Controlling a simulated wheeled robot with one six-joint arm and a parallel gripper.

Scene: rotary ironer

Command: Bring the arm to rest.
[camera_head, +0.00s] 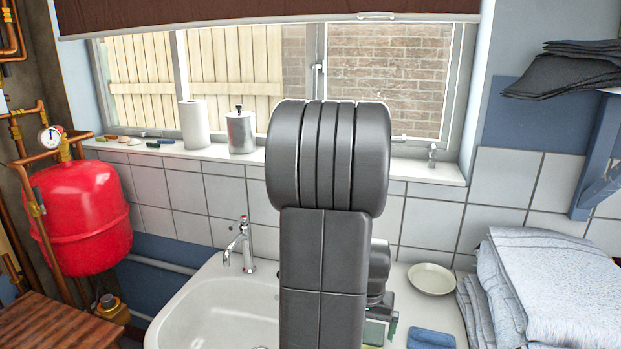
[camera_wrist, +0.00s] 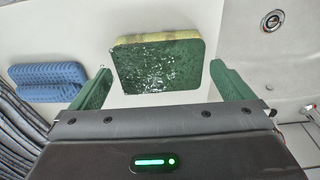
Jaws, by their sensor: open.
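My gripper (camera_wrist: 160,88) shows in the wrist view with its two green fingers spread wide apart. A green and yellow sponge (camera_wrist: 158,65) lies on the white sink surround, ahead of the fingers and in line with the gap between them. No finger appears to touch it. In the head view my arm stands upright in the middle and hides most of the gripper and the sponge; only a little green shows low beside it.
A white sink (camera_head: 215,315) with a tap (camera_head: 240,245) lies left of my arm. A blue sponge (camera_head: 431,339), a pale dish (camera_head: 432,279) and folded towels (camera_head: 545,280) are on the right. A red tank (camera_head: 82,217) stands far left. The window sill (camera_head: 170,153) holds several items.

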